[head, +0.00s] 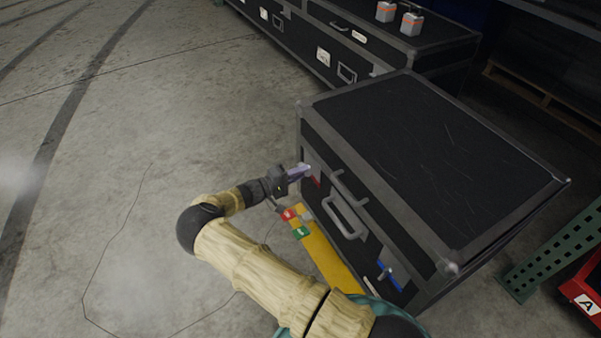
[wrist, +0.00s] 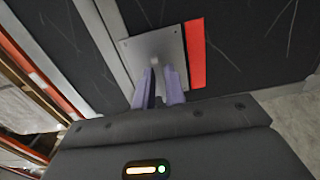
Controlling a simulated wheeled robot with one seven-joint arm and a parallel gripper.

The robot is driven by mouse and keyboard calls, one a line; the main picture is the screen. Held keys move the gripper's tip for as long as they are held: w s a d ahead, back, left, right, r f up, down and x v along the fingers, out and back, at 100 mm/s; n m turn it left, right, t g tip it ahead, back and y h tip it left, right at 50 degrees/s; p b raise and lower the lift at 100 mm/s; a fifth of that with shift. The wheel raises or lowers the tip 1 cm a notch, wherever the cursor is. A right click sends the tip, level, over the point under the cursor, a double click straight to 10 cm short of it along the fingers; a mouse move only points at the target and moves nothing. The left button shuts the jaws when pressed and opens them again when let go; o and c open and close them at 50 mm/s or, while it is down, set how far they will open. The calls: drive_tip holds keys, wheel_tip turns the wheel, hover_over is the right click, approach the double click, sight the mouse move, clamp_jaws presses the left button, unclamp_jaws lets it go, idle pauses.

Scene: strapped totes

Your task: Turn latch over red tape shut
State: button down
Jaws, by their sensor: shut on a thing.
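A black case (head: 420,150) with grey metal edges stands on the floor. Red tape (head: 316,181) shows on its front near the left corner, and it is a vertical red strip in the wrist view (wrist: 196,54). A square metal latch plate (wrist: 157,44) sits beside the tape in the wrist view. My gripper (head: 301,170) is at this plate, and its two purple fingers (wrist: 160,86) are close together there, shut on the small latch piece at the plate's middle. The fingers mostly hide the latch, so I cannot tell its angle. A second latch by blue tape (head: 390,275) is at the front's right.
A grey handle (head: 344,217) sticks out of the case front beside my gripper. More black cases (head: 350,45) stand behind, and a green rack post (head: 550,250) is at right. The left floor is clear.

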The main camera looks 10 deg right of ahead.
drive_tip(key=c, duration=1.6)
unclamp_jaws()
drive_tip(key=shift+o, duration=0.2)
drive_tip(key=shift+a, duration=0.1)
drive_tip(key=p+v, duration=0.3)
drive_tip(key=v, duration=1.4)
drive_tip(key=shift+a, duration=0.1)
